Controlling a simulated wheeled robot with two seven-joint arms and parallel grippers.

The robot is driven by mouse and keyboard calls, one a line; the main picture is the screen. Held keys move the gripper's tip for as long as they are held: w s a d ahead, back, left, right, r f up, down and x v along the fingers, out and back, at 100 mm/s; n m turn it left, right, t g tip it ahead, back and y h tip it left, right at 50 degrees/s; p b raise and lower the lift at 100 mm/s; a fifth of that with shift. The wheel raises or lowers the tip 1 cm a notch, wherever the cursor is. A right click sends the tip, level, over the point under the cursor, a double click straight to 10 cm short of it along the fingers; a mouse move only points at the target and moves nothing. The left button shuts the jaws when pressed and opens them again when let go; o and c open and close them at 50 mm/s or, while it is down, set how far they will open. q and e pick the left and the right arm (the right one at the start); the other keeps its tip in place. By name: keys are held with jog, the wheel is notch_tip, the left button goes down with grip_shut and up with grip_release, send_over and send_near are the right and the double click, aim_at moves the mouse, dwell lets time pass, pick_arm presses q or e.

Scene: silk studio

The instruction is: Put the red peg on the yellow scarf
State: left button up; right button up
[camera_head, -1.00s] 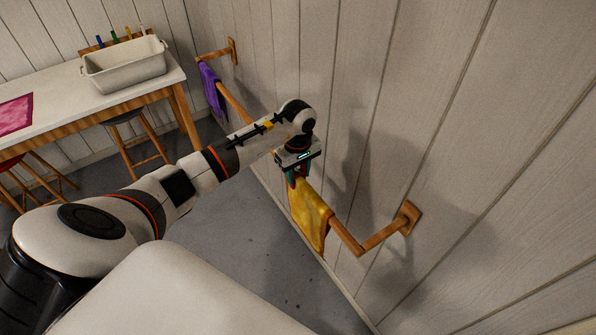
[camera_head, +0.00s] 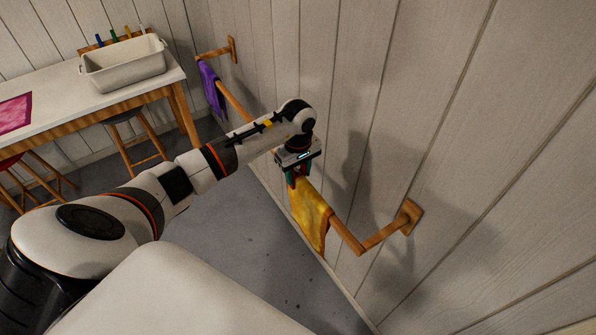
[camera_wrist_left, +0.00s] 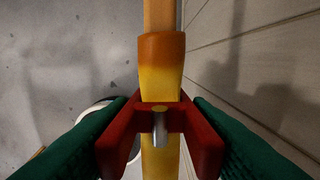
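The yellow scarf (camera_head: 312,217) hangs folded over the wooden rail on the right wall. In the left wrist view the scarf (camera_wrist_left: 161,76) wraps the rail, orange at its edge. My left gripper (camera_head: 297,179) points down at the far end of the scarf. Its green fingers press on both sides of the red peg (camera_wrist_left: 122,142), which has a metal spring in its middle. The peg sits over the rail at the scarf. I cannot tell whether its jaws grip the cloth. My right gripper is out of view.
The wooden rail (camera_head: 346,237) runs along the wall on brackets. A purple scarf (camera_head: 209,85) hangs further back. A table (camera_head: 65,105) at the left holds a pale basin (camera_head: 124,66) and a pink cloth (camera_head: 14,114). Stools stand under it. The floor beside the rail is clear.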

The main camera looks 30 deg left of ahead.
pick_arm(q)
jog(key=o, duration=0.4)
notch_tip(320, 180, up, 12)
jog(key=b, duration=0.2)
dwell(0.5)
